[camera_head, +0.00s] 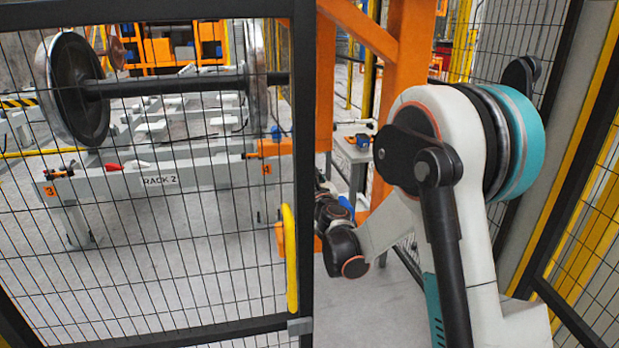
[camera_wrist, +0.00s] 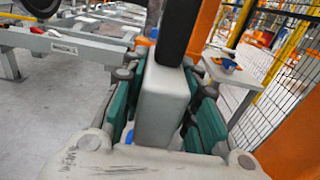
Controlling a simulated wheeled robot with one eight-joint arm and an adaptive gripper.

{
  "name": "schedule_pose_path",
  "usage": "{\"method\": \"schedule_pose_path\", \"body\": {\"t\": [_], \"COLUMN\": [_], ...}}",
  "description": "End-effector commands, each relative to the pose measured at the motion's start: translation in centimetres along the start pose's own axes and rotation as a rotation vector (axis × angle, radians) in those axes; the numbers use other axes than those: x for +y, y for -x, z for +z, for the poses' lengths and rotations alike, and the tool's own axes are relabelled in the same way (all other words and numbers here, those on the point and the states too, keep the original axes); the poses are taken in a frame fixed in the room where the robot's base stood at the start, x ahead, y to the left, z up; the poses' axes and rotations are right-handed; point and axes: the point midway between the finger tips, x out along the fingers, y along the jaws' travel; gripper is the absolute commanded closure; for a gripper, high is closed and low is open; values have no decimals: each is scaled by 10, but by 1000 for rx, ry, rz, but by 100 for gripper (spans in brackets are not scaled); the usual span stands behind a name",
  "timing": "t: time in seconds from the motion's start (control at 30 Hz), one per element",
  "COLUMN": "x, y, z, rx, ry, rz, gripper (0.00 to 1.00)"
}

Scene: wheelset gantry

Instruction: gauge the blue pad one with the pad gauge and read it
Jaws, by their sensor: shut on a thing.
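In the wrist view my gripper (camera_wrist: 158,115) has its teal fingers shut on a pale grey block with a black upright part, seemingly the pad gauge (camera_wrist: 163,100). No reading shows on it. In the head view my arm reaches beyond the mesh gate's edge, and the gripper end is small and mostly hidden there. A small blue piece (camera_head: 277,132) sits at the right end of the rack, above the orange part marked 4. I cannot tell whether it is blue pad one.
A mesh gate with a yellow handle (camera_head: 290,258) stands left of my arm. An orange post (camera_head: 397,70) stands close behind it. A small stand (camera_wrist: 232,75) with a blue item is at right.

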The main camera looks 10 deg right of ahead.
Motion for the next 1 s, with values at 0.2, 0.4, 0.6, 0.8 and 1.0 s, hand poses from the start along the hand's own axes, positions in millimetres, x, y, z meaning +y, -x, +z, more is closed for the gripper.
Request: {"method": "schedule_pose_path", "body": {"t": [0.2, 0.4, 0.6, 0.8, 1.0], "x": [0, 0, 0, 0, 0], "y": [0, 0, 0, 0, 0], "z": [-4, -8, -12, -15, -19], "rx": [0, 0, 0, 0, 0], "ry": [0, 0, 0, 0, 0], "rz": [0, 0, 0, 0, 0], "gripper": [100, 100, 100, 100, 100]}}
